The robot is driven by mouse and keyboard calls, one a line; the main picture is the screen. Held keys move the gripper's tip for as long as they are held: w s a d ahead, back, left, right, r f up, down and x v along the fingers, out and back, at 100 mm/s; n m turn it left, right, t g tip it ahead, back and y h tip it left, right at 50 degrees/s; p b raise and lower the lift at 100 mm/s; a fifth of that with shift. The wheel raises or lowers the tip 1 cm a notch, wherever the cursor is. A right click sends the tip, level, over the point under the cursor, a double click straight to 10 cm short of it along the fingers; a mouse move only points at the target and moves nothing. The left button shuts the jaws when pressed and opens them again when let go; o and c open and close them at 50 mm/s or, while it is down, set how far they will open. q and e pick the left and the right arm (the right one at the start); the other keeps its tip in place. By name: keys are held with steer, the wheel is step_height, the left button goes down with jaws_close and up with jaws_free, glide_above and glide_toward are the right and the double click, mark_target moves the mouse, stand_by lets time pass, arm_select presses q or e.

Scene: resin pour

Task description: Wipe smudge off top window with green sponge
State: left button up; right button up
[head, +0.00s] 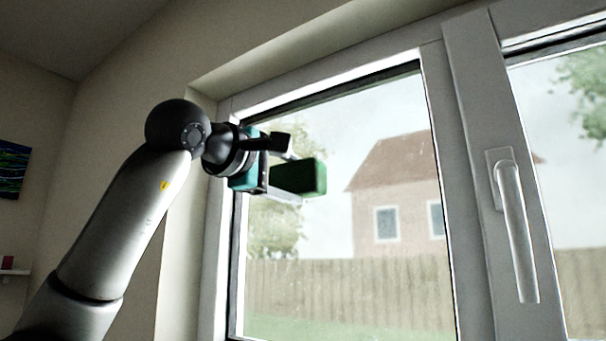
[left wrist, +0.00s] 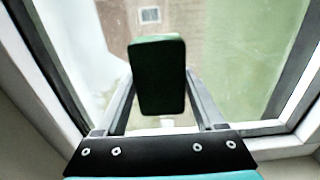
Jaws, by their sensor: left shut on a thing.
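The green sponge (head: 299,178) is a dark green block in my left gripper (head: 283,172), held in front of the left window pane (head: 350,225). In the left wrist view the sponge (left wrist: 158,80) sits between the two fingers of my left gripper (left wrist: 160,95), which is shut on it. The pane lies beyond the sponge; I cannot tell whether the sponge touches the glass. Faint pale specks show on the glass, but I cannot make out a distinct smudge. My right gripper is not in view.
A white window frame (head: 470,120) surrounds the panes, with a white handle (head: 516,230) on the right sash. The wall (head: 110,120) and window reveal are close to my left arm. A shelf (head: 14,272) and a picture (head: 12,168) are at the far left.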

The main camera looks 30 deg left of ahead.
mark_target(344, 173)
arm_select(q)
steer(key=shift+r, duration=0.3)
steer(key=shift+s+d, duration=0.15)
steer(key=shift+d, duration=1.85)
steer(key=shift+s+d, duration=0.15)
steer(key=shift+d, duration=1.8)
steer(key=shift+a, duration=0.1)
steer(key=shift+w+a, duration=0.2)
steer(key=shift+a, duration=1.8)
steer(key=shift+w+a, duration=0.15)
steer(key=shift+a, duration=1.85)
steer(key=shift+s+a+b, duration=0.2)
steer(key=shift+s+b, duration=0.15)
steer(key=shift+s, duration=2.7)
steer(key=shift+s+a, duration=0.1)
steer(key=shift+s, duration=1.4)
